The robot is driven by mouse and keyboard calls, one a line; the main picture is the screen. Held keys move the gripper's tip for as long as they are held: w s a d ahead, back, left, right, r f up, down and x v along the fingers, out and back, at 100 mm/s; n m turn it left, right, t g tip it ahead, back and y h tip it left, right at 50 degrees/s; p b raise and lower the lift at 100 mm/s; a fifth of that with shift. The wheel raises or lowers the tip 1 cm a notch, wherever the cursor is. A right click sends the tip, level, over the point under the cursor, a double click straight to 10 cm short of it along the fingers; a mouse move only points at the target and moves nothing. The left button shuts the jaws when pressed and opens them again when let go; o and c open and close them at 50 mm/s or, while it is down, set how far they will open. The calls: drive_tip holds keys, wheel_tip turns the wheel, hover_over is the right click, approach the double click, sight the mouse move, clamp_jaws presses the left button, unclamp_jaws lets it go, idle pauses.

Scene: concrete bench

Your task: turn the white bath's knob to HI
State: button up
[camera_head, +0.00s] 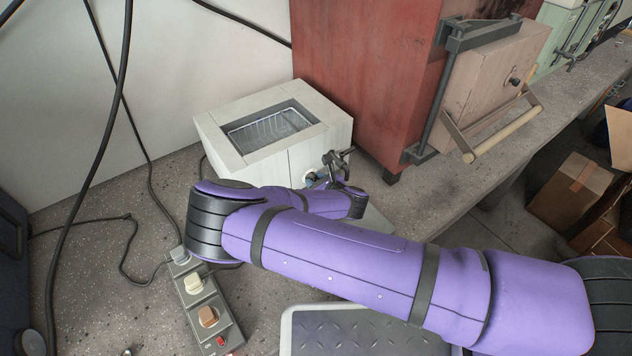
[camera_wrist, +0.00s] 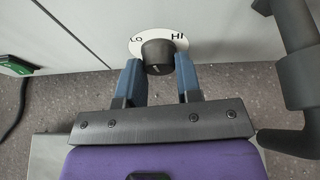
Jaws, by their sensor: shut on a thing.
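The white bath (camera_head: 231,139) stands on the bench against the wall, with an open top and a wire basket (camera_head: 266,127) inside. Its front carries a round white dial plate (camera_wrist: 136,46) marked LO on the left and HI (camera_wrist: 177,37) on the right. A dark round knob (camera_wrist: 156,54) sits in the middle of the plate. My gripper (camera_wrist: 158,72) has its two blue fingers on either side of the knob, shut on it. I cannot make out the knob's pointer clearly. In the head view my gripper (camera_head: 318,178) is at the bath's front, partly hidden by my arm.
A red furnace (camera_head: 362,70) with an open pinkish door (camera_head: 497,85) stands right of the bath. A power strip (camera_head: 207,310) with plugs lies on the bench in front. Black cables (camera_head: 122,90) hang at left. A dark ridged plate (camera_head: 350,335) is at the bottom.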

drive_tip(key=m+g+y, duration=0.1)
drive_tip(key=m, duration=0.1)
drive_tip(key=shift+m+y, duration=0.3)
drive_tip(key=o, duration=0.9)
drive_tip(key=shift+d, duration=0.1)
drive_tip(key=v, duration=1)
drive_tip(key=shift+s+d+r, duration=0.1)
drive_tip(key=shift+s+d, duration=0.15)
drive_tip(key=shift+s, duration=0.05)
